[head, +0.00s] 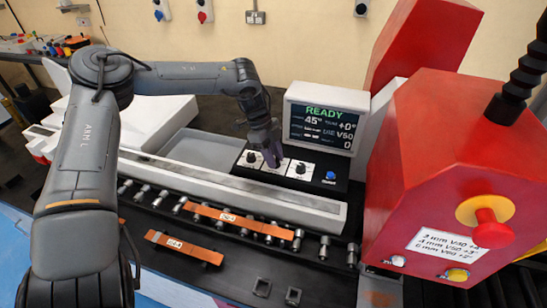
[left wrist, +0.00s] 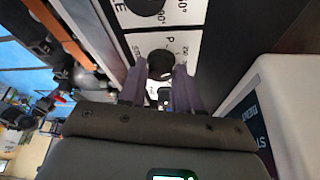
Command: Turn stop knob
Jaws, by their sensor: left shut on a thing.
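The control panel (head: 318,186) carries a row of black knobs on white dial plates. My left gripper (head: 273,158) points down at the middle dial and hides most of its knob in the head view. In the left wrist view, the two purple-grey fingers of my left gripper (left wrist: 160,88) are on either side of a round black knob (left wrist: 161,64), shut on it. The lettering beside this knob is partly covered; a "P" shows. Another knob with angle marks (left wrist: 145,5) is at the top edge of that view. My right gripper is not in view.
The left knob (head: 250,157), right knob (head: 300,168) and blue button (head: 330,175) flank the held knob. The display (head: 323,127) reads READY, 45° and V50. A red machine (head: 440,150) with a red emergency button (head: 490,230) stands at right. Copper bars (head: 235,220) lie in front.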

